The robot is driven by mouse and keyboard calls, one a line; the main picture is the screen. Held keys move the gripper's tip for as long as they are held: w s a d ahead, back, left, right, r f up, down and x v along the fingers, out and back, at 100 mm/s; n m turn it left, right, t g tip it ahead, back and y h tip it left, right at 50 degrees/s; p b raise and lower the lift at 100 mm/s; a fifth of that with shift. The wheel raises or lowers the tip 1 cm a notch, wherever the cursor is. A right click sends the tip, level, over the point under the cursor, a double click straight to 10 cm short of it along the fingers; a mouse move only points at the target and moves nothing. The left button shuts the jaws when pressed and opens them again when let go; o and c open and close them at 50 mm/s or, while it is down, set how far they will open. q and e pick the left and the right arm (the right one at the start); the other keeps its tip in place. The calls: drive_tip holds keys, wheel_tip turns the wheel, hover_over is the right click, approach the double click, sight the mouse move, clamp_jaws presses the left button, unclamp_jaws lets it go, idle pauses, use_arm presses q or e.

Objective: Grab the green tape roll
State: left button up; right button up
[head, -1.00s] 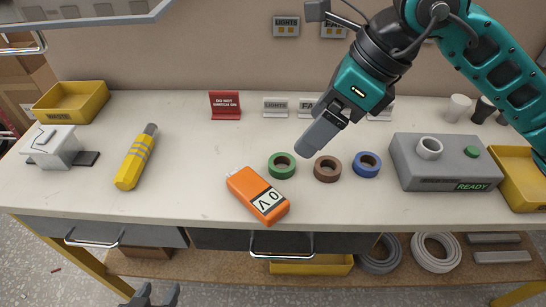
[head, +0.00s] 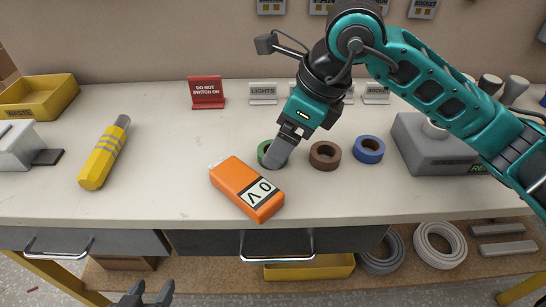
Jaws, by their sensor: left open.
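The green tape roll (head: 264,150) lies flat on the workbench, left of the brown tape roll (head: 325,156) and the blue tape roll (head: 368,149). My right gripper (head: 275,158) reaches down from the upper right, its tip over the green roll and covering much of it. Its fingers show side-on as one grey shape, so I cannot tell how far apart they are or whether they touch the roll. My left gripper (head: 147,297) is at the bottom edge, below the bench front, with its two fingers apart and nothing between them.
An orange voltage tester (head: 247,188) lies just left of and in front of the green roll. A grey box (head: 430,150) stands at right, partly behind my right arm. A yellow-and-grey tool (head: 103,156) lies at left. Small signs stand behind. The bench's left-centre is clear.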

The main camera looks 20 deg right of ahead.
drive_tip(key=b+x, duration=0.1)
drive_tip(key=x, duration=0.1)
drive_tip(key=shift+w+a+f, duration=0.1)
drive_tip(key=shift+w+f, duration=0.05)
drive_tip(key=shift+f, duration=0.15)
drive_tip(key=shift+r, duration=0.1)
drive_tip(key=c, duration=1.1)
